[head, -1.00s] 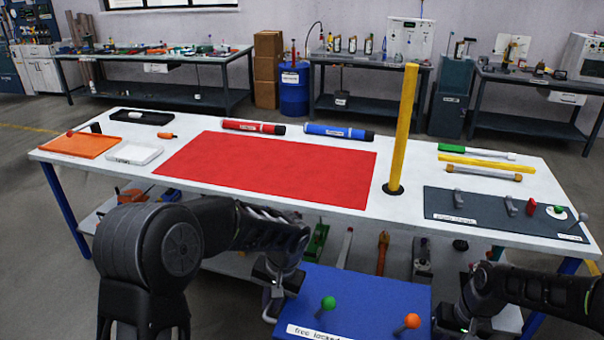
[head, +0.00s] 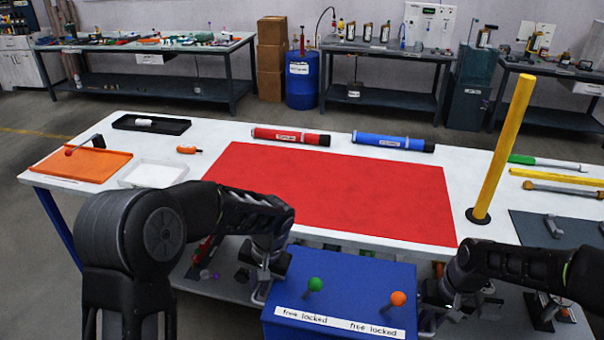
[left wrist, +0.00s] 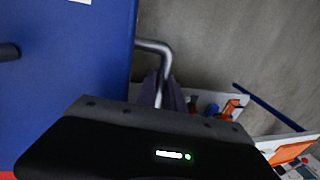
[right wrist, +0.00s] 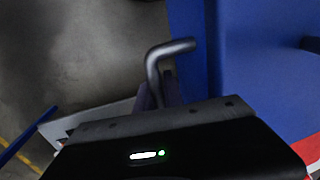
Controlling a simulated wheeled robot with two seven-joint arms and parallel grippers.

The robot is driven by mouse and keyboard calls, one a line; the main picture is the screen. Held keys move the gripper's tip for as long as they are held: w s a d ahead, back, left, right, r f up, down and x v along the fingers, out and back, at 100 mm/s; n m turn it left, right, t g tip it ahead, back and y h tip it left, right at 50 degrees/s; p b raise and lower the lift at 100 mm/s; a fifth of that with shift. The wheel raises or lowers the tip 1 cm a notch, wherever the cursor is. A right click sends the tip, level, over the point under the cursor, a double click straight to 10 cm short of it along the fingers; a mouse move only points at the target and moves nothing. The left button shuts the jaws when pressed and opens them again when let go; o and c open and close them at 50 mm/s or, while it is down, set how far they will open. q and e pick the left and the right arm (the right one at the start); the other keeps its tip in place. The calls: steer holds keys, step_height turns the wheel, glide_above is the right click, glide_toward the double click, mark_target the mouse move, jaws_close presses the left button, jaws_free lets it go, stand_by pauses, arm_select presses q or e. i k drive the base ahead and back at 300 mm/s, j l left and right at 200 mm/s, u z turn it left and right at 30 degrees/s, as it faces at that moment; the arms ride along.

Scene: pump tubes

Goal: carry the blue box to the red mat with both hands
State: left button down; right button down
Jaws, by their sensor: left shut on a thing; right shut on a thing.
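The blue box (head: 345,278) hangs between my two grippers at the table's near edge, in front of the red mat. Its top carries a green-knobbed lever (head: 315,284), an orange-knobbed lever (head: 397,299) and a white label strip. My left gripper (head: 263,284) is shut on the box's left metal handle, which shows in the left wrist view (left wrist: 152,46). My right gripper (head: 432,312) is shut on the right handle, seen in the right wrist view (right wrist: 168,50). The red mat (head: 330,195) lies flat and bare on the white table (head: 110,196).
A yellow post (head: 503,150) stands upright right of the mat. A red tube (head: 290,136) and a blue tube (head: 393,141) lie behind the mat. An orange tray (head: 80,168) and a white tray (head: 153,174) sit at left. A dark panel (head: 565,238) lies at right.

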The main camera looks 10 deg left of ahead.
mark_target(330, 190)
steer(key=i+j, duration=0.1)
steer(key=j, duration=0.2)
steer(key=i+j, duration=0.1)
steer(key=j, duration=0.2)
steer(key=i, duration=1.5)
